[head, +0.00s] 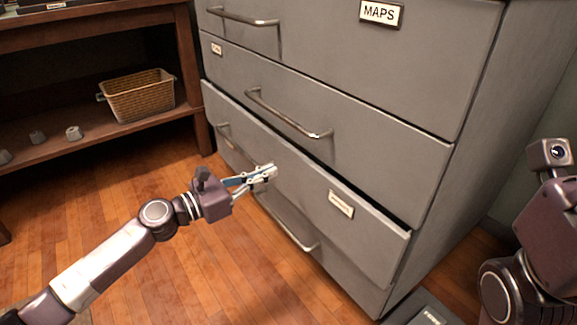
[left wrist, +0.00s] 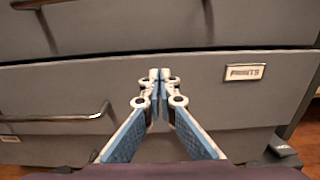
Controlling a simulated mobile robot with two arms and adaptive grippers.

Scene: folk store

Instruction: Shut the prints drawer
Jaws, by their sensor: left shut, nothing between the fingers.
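The prints drawer (head: 310,188) is a grey drawer low in the grey cabinet. Its front stands a little out from the drawer above, with a dark gap along its top edge. Its label (left wrist: 245,72) reads PRINTS in the left wrist view. A metal handle (left wrist: 60,117) shows on the left of its front. My left gripper (head: 268,172) is shut and empty, its fingertips at the drawer front, left of the label. In the left wrist view the fingertips (left wrist: 160,76) overlap the front; I cannot tell whether they touch. My right gripper's fingers are not visible.
The drawer above has its own handle (head: 288,115), and a MAPS label (head: 381,13) is higher up. Another handle (head: 285,225) is below. A wooden shelf (head: 100,128) with a wicker basket (head: 138,96) stands at left. The wooden floor (head: 200,270) before the cabinet is mostly clear.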

